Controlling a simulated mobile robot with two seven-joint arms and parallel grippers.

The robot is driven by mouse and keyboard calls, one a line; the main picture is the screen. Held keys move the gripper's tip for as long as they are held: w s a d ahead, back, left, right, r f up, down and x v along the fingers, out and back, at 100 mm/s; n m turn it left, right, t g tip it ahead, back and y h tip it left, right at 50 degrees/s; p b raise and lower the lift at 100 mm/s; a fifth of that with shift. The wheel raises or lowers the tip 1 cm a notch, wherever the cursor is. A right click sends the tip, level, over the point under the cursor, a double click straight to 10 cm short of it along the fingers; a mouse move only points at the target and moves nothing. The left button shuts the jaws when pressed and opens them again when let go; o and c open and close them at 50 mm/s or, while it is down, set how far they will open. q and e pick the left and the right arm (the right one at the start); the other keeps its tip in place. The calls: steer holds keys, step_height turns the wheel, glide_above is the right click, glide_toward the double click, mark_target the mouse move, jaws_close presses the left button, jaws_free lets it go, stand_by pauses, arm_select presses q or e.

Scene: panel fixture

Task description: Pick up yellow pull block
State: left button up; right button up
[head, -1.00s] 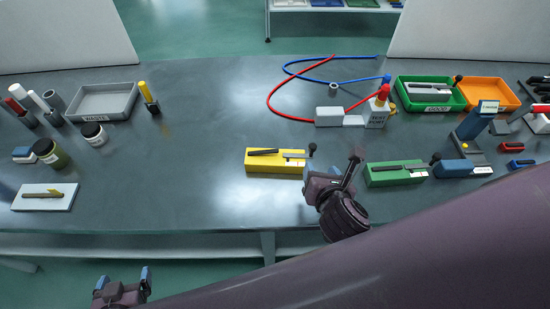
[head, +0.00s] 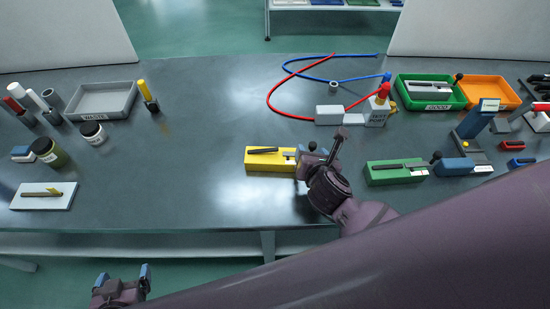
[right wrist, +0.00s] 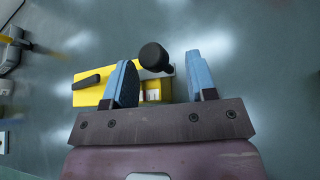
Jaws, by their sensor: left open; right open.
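The yellow pull block (head: 262,161) lies on the grey table near its middle, with a dark bar along its top. In the right wrist view the yellow pull block (right wrist: 92,88) shows behind my right gripper's fingers, and its black round knob (right wrist: 154,57) appears between them. My right gripper (head: 322,152) is open at the block's right end and hides that end in the head view; in the right wrist view the gripper (right wrist: 162,82) is empty. I cannot tell whether it touches the block. My left gripper (head: 122,280) is open and empty, in front of the table's front edge.
A green block (head: 395,173) lies to the right of my right gripper. A grey block with a red and blue hose (head: 375,113) stands behind it. The waste tray (head: 103,100) is at the back left.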

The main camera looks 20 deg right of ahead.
steer(key=shift+c, duration=0.5)
jaws_close()
